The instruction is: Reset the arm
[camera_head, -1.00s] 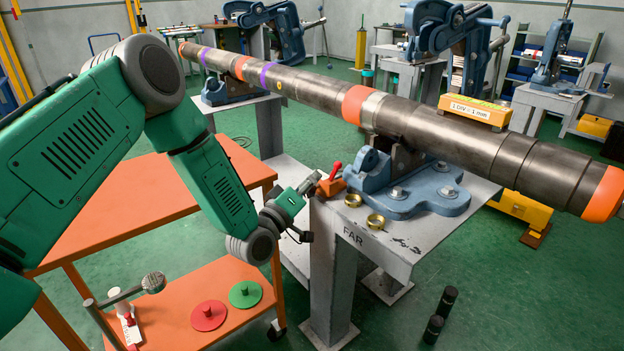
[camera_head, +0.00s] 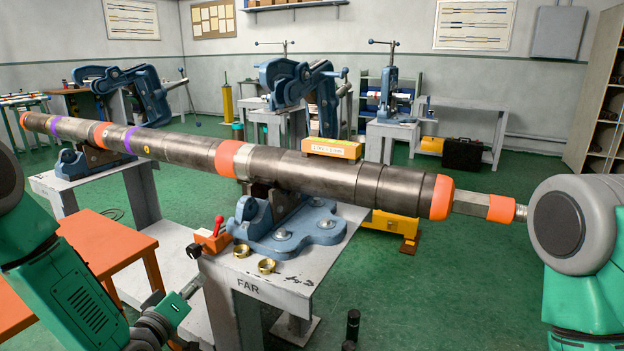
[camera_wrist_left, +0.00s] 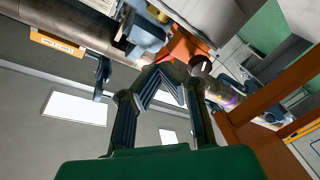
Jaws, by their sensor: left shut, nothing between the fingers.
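My left gripper (camera_head: 190,287) is low at the left of the head view, beside the near-left corner of the grey stand (camera_head: 285,290) marked FAR. It is shut and empty. In the left wrist view its fingers (camera_wrist_left: 165,80) come together in front of the palm. A small orange block with a red lever (camera_head: 212,238) sits on the stand's corner, above and apart from the fingers.
A long steel pipe (camera_head: 310,173) with orange and purple bands runs across the view, resting in blue vises (camera_head: 285,230). Two brass rings (camera_head: 266,266) lie on the stand. A yellow level block (camera_head: 331,149) sits on the pipe. An orange table (camera_head: 75,255) is at left.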

